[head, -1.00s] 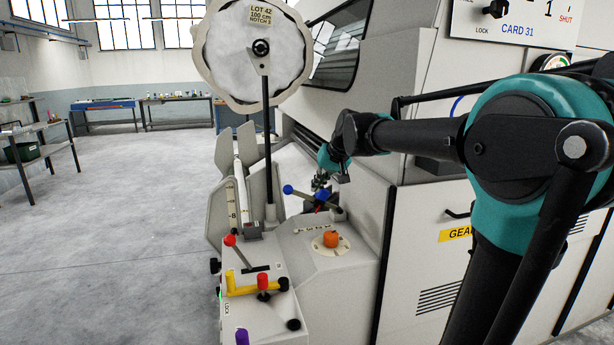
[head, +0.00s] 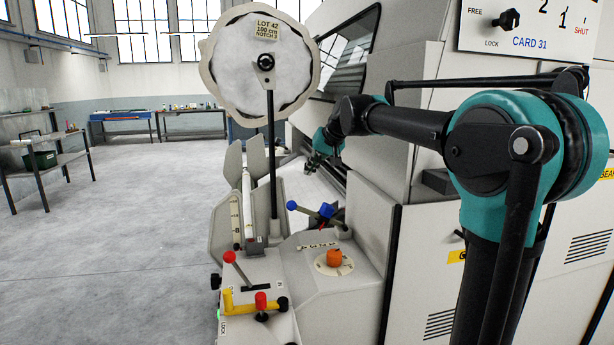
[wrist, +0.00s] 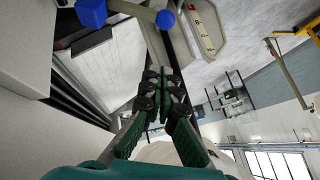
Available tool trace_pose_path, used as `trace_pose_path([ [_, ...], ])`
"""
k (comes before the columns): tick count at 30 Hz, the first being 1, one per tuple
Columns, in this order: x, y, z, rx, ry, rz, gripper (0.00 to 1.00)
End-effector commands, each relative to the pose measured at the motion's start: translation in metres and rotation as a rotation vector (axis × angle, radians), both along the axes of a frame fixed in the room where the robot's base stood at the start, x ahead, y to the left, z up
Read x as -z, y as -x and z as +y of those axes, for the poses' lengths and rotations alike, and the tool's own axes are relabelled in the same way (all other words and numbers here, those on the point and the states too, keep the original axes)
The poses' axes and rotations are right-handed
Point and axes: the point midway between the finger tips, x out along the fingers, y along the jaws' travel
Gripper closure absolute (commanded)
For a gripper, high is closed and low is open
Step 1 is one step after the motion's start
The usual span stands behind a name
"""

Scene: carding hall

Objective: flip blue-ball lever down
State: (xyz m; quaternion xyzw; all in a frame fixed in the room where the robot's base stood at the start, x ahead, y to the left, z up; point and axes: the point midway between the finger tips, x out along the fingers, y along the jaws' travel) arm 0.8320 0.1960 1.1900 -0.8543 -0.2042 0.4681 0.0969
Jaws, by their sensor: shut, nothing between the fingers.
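The lever with blue balls is on the machine's front. In the head view its left blue ball (head: 292,205) and right blue ball (head: 327,210) are joined by a dark bar. In the wrist view a large blue ball (wrist: 91,12) and a smaller blue ball (wrist: 165,19) show at the top edge, with the bar between them. My gripper (head: 313,163) is above and beyond the lever in the head view, small and partly dark against the machine. In the wrist view my gripper (wrist: 162,82) has its fingers together, apart from the balls, and holds nothing.
A red-ball lever (head: 229,257), a yellow handle (head: 245,305) and an orange knob (head: 334,257) are on the console nearer the camera. The large round lap (head: 262,62) stands on a post left of my arm. Open floor lies to the left.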

Motion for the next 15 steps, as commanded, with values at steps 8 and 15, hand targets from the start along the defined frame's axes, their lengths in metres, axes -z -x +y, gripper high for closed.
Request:
trace_pose_path([
  [8,0.042,-0.026,0.025,-0.002,0.000,0.000,1.00],
  [15,0.076,-0.034,0.041,-0.002,0.000,-0.001,1.00],
])
